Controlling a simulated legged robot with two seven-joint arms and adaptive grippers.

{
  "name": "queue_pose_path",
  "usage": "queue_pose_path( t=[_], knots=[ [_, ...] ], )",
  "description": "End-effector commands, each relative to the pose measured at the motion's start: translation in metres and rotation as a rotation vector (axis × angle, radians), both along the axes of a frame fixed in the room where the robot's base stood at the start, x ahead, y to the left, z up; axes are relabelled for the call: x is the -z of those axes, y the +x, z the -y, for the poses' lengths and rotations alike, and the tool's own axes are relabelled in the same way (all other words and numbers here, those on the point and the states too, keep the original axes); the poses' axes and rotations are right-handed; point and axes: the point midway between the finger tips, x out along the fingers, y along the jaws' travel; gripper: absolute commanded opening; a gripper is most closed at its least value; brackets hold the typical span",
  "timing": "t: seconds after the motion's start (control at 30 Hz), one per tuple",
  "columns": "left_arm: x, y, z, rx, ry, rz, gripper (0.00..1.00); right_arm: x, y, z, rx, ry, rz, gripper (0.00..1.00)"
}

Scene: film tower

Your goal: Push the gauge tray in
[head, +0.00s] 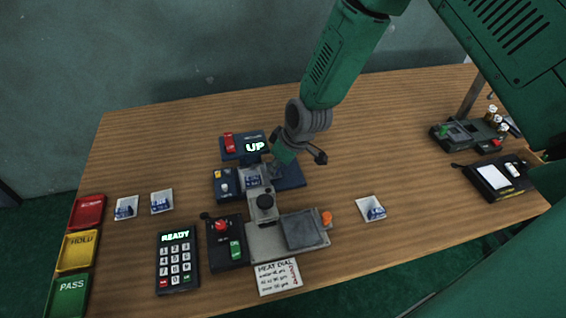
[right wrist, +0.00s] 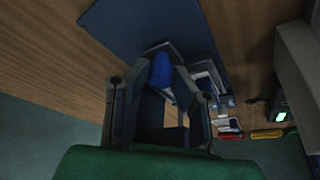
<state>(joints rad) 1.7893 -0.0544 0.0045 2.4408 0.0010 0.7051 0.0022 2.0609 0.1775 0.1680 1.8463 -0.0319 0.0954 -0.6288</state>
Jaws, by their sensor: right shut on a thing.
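My right gripper (head: 277,168) is at the middle of the bench, at the dark blue unit with the lit "UP" display (head: 256,147). In the right wrist view its fingers (right wrist: 163,85) are closed around a blue handle (right wrist: 161,70). In the head view a small pale tray with blue pieces (head: 252,181) lies just left of the gripper. Whether it joins the handle I cannot tell. My left gripper is not in view.
A keypad reading "READY" (head: 177,258), a box with a red knob (head: 227,243) and a grey plate unit (head: 303,230) stand in front. Red, yellow and green bins (head: 72,252) line the left edge. The back of the bench is clear.

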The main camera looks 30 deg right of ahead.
Motion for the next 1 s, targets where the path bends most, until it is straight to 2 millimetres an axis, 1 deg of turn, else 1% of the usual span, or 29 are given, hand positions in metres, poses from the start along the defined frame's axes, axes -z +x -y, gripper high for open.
queue_pose_path(
  t=[0.03,0.1,0.13,0.17,0.2,0.47,0.57,0.67,1.0],
  knots=[
    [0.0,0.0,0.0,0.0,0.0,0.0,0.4,-0.002,0.003,-0.004,-0.004,0.005,0.009,0.0],
    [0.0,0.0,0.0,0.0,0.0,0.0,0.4,-0.002,0.003,-0.004,-0.004,0.005,0.009,0.0],
    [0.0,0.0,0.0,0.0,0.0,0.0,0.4,-0.002,0.003,-0.004,-0.004,0.005,0.009,0.23],
    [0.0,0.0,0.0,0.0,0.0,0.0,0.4,-0.002,0.003,-0.004,-0.004,0.005,0.009,0.33],
    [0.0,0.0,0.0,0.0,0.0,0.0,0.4,-0.002,0.003,-0.005,-0.005,0.004,0.01,0.39],
    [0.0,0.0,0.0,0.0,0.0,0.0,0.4,-0.002,0.001,-0.003,-0.004,0.002,0.006,0.39],
    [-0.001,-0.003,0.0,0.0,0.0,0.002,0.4,-0.005,0.0,-0.001,-0.003,0.003,0.007,0.39],
    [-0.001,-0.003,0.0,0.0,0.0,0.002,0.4,-0.016,-0.003,0.001,-0.003,0.003,0.006,0.39],
    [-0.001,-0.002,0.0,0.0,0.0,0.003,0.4,-0.081,-0.025,0.013,-0.005,0.003,0.009,0.39]
  ],
)
